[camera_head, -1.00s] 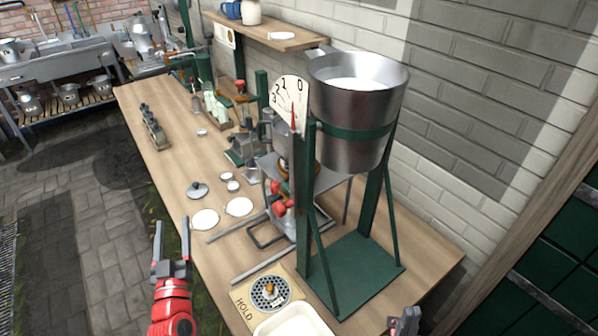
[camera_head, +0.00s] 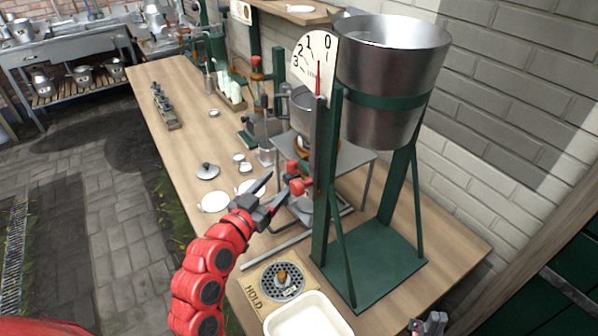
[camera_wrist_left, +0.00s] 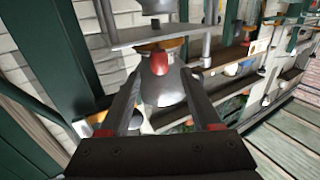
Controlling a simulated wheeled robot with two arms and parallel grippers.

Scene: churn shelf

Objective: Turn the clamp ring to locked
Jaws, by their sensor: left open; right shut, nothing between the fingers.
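A red knob (camera_head: 297,187) shows below the raised metal plate in the head view. In the left wrist view a red knob (camera_wrist_left: 159,62) sits in front of a grey metal bowl-shaped part (camera_wrist_left: 163,88). An orange ring (camera_wrist_left: 165,44) shows behind the knob, under the plate; I cannot tell if it is the clamp ring or read its lock position. My left gripper (camera_head: 274,191) is open, close to the red knob, its fingers on either side of the knob in the left wrist view; contact cannot be told. My right gripper (camera_head: 430,324) is shut and empty at the lower right.
A green stand (camera_head: 375,262) holds a large steel bucket (camera_head: 395,65) beside a dial (camera_head: 315,62). A white tray (camera_head: 305,318) and a HOLD board with a round grate (camera_head: 282,282) lie in front. White discs and a lid (camera_head: 205,170) lie on the bench.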

